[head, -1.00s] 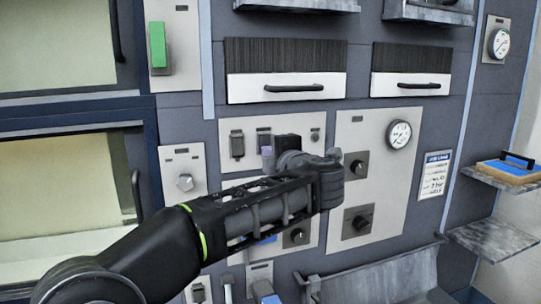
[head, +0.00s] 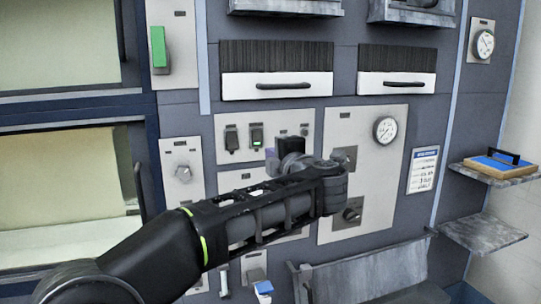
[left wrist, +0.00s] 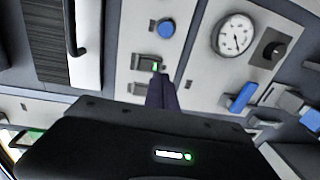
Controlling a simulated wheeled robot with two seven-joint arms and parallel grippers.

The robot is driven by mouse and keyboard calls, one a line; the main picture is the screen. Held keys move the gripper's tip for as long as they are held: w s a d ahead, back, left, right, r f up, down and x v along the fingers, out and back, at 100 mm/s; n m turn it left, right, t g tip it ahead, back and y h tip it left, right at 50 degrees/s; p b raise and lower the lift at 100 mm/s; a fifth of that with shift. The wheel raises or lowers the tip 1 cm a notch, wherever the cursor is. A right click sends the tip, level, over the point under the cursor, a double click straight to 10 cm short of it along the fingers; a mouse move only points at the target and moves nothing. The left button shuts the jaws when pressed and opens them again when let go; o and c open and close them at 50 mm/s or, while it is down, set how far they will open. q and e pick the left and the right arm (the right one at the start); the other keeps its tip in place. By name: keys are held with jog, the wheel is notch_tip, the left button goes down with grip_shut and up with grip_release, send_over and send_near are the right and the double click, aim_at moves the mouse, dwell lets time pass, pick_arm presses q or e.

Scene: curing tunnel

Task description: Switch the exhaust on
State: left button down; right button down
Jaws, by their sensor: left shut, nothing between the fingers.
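A pale control panel (head: 222,122) carries two dark switches side by side. The left switch (head: 231,138) shows no light. The right switch (head: 256,136) shows a green light; it also appears lit in the left wrist view (left wrist: 147,62). I cannot read their labels. My left gripper (head: 271,158) is just below and right of the lit switch, apart from it in the picture. Its narrow purple fingers are together and empty in the left wrist view (left wrist: 161,92), pointing towards the switches. My right gripper is not in view.
A larger panel with a gauge (head: 385,130) and dark knobs (head: 352,213) stands to the right, partly behind my left arm. Drawers with black handles (head: 285,86) are above. Shelves (head: 485,235) jut out at the right. A metal trough (head: 370,268) is below.

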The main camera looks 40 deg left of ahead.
pick_arm(q)
jog(key=s+d+f+b, duration=0.1)
jog(key=s+d+b, duration=0.1)
jog(key=s+d, duration=0.2)
jog(key=shift+s+d+f+b, duration=0.2)
jog(key=shift+d+f+b, duration=0.1)
jog(key=shift+d, duration=0.6)
jog(key=shift+r, duration=0.1)
